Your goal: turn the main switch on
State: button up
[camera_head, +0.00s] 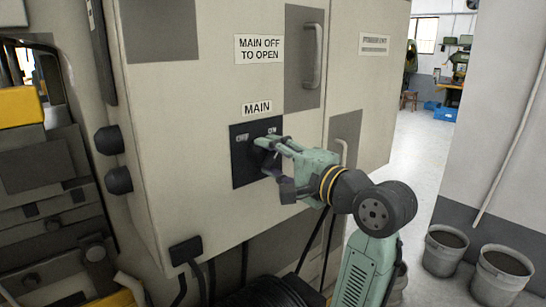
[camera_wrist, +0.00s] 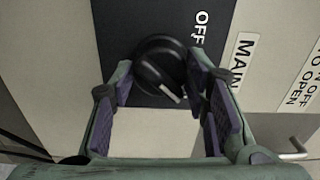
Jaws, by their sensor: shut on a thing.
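The main switch is a black rotary knob (camera_wrist: 160,62) on a dark plate (camera_head: 240,171) under the MAIN label (camera_head: 257,108). My gripper (camera_head: 268,147) reaches it from the right, and its fingers partly cover the knob in the head view. In the wrist view my gripper (camera_wrist: 161,72) has one finger on each side of the knob, shut on it. The knob's white mark points to the lower right there. The OFF label (camera_wrist: 201,28) lies to the knob's upper right. The ON label (camera_head: 271,131) shows small in the head view; in the wrist view it is not visible.
The switch sits on a large beige cabinet (camera_head: 225,85) with a door handle (camera_head: 312,56) and a MAIN OFF TO OPEN sign (camera_head: 259,48). Black knobs (camera_head: 118,180) stick out at its left. Buckets (camera_head: 443,250) stand on the floor at right.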

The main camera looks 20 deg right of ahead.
jog(key=shift+m, duration=0.4)
jog(key=o, duration=1.2)
jog(key=v, duration=1.2)
